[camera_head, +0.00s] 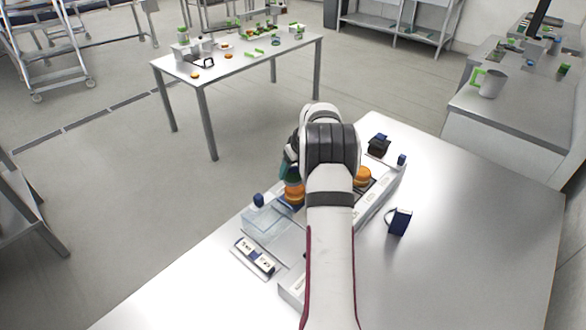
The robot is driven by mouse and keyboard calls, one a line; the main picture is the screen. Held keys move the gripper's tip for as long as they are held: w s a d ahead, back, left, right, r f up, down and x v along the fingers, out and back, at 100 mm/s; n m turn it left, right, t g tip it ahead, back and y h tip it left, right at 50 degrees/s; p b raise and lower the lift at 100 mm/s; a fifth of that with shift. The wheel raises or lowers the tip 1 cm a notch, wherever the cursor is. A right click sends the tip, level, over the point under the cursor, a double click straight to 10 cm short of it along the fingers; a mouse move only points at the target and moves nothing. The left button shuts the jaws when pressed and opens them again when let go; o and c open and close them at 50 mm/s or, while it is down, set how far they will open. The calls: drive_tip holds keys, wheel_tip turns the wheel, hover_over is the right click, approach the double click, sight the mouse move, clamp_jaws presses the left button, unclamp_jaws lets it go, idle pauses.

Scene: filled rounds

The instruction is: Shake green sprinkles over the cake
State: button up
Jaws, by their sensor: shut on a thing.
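My arm reaches away from the camera over a pale tray (375,205) on the near table, and its wrist hides much of the tray. My gripper (291,154) shows only in part at the left of the wrist, its fingertips hidden. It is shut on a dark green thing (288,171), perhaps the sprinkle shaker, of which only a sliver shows. One golden-brown round (294,192) sits just below the green thing, left of my arm. Another round (362,177) sits right of my arm. Which is the cake, and whether sprinkles lie on either, I cannot tell.
A clear box (266,224) and a dark-and-white holder (254,257) are at the tray's left. A dark blue mug-like thing (400,221) stands right of it, and a black item (379,146) behind. The near table's right side (480,230) is clear.

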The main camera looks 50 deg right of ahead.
drive_tip(key=shift+d, duration=1)
idle(1.2)
drive_tip(key=shift+r, duration=3)
